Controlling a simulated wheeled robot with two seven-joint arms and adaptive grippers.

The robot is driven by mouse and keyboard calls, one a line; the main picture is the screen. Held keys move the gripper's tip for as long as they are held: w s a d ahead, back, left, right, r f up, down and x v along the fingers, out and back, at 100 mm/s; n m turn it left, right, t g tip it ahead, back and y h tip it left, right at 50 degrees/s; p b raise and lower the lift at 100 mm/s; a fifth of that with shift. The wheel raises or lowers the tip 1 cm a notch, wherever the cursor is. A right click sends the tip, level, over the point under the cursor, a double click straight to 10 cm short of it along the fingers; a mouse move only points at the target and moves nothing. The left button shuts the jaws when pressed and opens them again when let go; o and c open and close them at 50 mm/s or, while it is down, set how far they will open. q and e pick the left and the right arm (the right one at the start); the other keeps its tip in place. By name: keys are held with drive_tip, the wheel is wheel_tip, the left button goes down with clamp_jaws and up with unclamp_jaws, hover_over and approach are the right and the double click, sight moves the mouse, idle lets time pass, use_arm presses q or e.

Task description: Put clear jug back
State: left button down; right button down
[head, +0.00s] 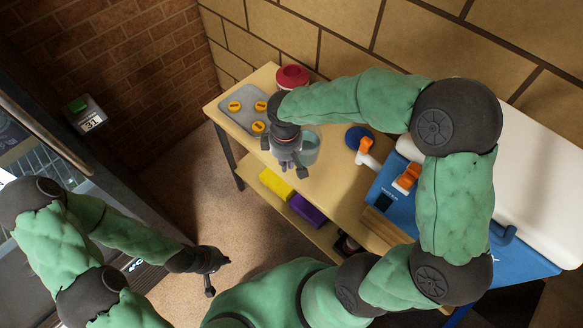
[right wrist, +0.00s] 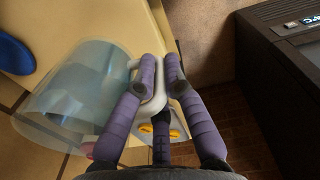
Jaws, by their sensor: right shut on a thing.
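The clear jug (head: 309,150) is a see-through bluish vessel over the front part of the wooden table, partly hidden by my right gripper. In the right wrist view the jug (right wrist: 70,105) fills the left side, with its pale handle (right wrist: 150,104) between the purple fingers. My right gripper (head: 288,166) is shut on that handle; its fingertips (right wrist: 161,74) are on either side of it. I cannot tell whether the jug's base touches the tabletop. My left gripper (head: 217,272) is empty, low over the floor at the left, with its fingers apart.
The table (head: 238,117) holds a grey tray (head: 236,96) with several yellow pieces, a red bowl (head: 292,77) and a blue disc (head: 358,137). A blue cooler (head: 385,193) with a white lid stands right. Yellow (head: 276,184) and purple (head: 307,210) items lie on the lower shelf.

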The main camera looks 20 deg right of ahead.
drive_tip(key=f, duration=0.1)
drive_tip(key=w+d+f, duration=0.1)
drive_tip(key=w+d+f+b, duration=0.1)
drive_tip(key=shift+d+f, duration=0.1)
drive_tip(key=shift+f, duration=0.2)
drive_tip(key=shift+w+d+f+b, duration=0.15)
drive_tip(key=shift+f+b, duration=0.6)
drive_tip(key=shift+f, duration=0.95)
drive_tip(key=shift+f, duration=0.15)
drive_tip(key=c, duration=1.3)
unclamp_jaws()
wheel_tip(320, 180, up, 12)
drive_tip(key=p, duration=0.4)
